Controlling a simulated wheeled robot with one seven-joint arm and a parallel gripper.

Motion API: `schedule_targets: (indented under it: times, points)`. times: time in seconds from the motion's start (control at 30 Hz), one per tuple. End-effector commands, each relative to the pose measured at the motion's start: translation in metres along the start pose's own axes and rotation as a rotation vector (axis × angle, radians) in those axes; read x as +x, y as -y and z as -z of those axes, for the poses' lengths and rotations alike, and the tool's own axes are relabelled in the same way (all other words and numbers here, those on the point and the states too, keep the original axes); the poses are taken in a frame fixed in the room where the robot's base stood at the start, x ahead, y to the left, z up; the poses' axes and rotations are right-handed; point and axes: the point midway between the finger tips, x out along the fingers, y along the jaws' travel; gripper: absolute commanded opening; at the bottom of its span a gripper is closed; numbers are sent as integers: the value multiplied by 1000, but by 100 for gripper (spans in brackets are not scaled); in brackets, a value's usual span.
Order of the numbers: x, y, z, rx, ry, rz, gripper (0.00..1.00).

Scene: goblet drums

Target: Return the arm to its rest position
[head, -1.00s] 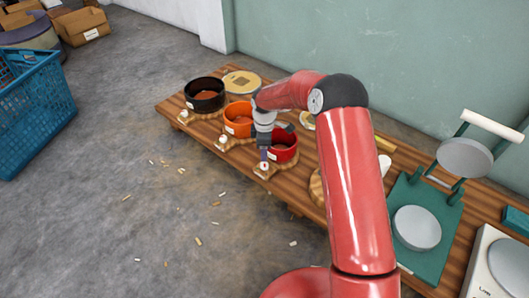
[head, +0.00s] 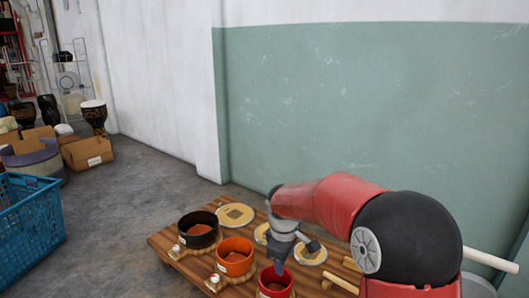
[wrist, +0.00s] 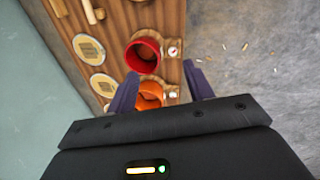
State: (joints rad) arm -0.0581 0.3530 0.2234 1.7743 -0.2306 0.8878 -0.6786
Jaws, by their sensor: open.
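My gripper (wrist: 160,92) is open in the wrist view, with its two dark fingers spread above the table and nothing between them held. In the head view my gripper (head: 283,262) hangs near the red bowl (head: 275,281), pointing down. My red arm reaches in from the lower right. The orange bowl (head: 235,262) and the black bowl (head: 199,232) stand to the left of the red one. In the wrist view the red bowl (wrist: 142,58) lies beyond the fingers and the orange bowl (wrist: 150,93) lies between them.
The wooden table (head: 172,250) also holds round lids (head: 236,214) behind the bowls. A green and white wall (head: 370,110) stands behind. A blue basket (head: 28,222), boxes (head: 88,152) and goblet drums (head: 94,114) are on the left. The floor (head: 130,200) between is clear.

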Motion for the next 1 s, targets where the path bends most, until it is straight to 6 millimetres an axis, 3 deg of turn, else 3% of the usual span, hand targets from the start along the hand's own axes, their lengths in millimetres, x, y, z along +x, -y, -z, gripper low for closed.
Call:
schedule_targets:
  times: [0.03,0.1,0.3,0.4,0.53,0.7,0.83,1.0]
  points:
    - [-35,4,-17,68,-9,-29,52]
    - [-68,14,-40,168,-22,-55,52]
    - [-144,52,-105,463,-84,-114,52]
    - [-172,77,-137,612,-130,-133,52]
    - [-198,111,-173,797,-198,-143,52]
    - [-210,148,-204,982,-279,-135,52]
    - [-211,162,-214,1059,-314,-125,52]
    - [-210,167,-218,1084,-324,-120,52]
